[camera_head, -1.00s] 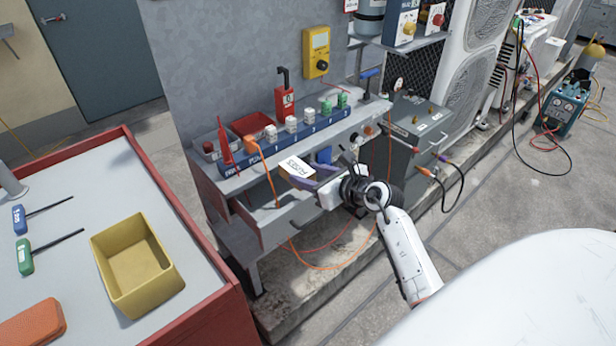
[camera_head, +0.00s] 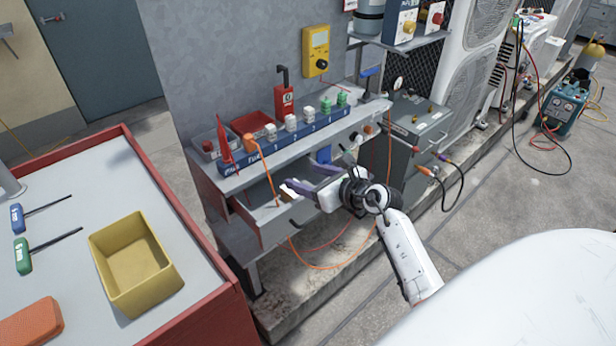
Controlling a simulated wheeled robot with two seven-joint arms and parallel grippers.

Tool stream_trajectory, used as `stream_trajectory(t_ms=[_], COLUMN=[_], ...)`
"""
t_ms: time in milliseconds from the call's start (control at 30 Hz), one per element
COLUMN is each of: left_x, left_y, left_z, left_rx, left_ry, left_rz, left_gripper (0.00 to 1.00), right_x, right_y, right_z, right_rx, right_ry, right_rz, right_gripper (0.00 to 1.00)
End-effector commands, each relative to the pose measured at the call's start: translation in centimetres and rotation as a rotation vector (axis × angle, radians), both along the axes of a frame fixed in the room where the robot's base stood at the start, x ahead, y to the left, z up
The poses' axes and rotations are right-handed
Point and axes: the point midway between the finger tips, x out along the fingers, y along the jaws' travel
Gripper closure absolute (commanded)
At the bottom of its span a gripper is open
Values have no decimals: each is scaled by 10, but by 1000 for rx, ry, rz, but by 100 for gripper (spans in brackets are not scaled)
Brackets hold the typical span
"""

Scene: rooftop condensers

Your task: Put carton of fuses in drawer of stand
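The grey stand (camera_head: 222,181) has its drawer (camera_head: 276,232) pulled out below the shelf. My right gripper (camera_head: 300,184) is over the right part of the open drawer, its purple fingers pointing left. The fingers look apart, with a small pale patch at their tips. The carton of fuses, with its white label, no longer shows clearly; I cannot tell whether it lies in the drawer behind the fingers. My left gripper is not in view.
A blue rail with several coloured breakers (camera_head: 291,122) runs along the shelf above the drawer. An orange cable (camera_head: 268,180) hangs across the drawer. The red cart (camera_head: 186,222) at left carries a yellow bin (camera_head: 137,263).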

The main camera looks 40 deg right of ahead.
Motion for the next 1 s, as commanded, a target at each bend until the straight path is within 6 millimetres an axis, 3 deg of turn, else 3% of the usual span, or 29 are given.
stream_trajectory(t_ms=[167,333,700,1000], left_x=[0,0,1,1], left_y=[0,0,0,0], left_z=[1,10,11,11], left_rx=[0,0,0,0], left_ry=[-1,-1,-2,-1], left_rz=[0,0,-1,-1], left_gripper=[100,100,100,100], right_x=[0,1,-76,-108], right_y=[0,0,-6,-7], right_z=[1,18,43,57], right_rx=[1,3,-2,7], right_ry=[-1,-4,1,-3], right_rz=[0,-2,0,1], right_gripper=[39,39,39,39])
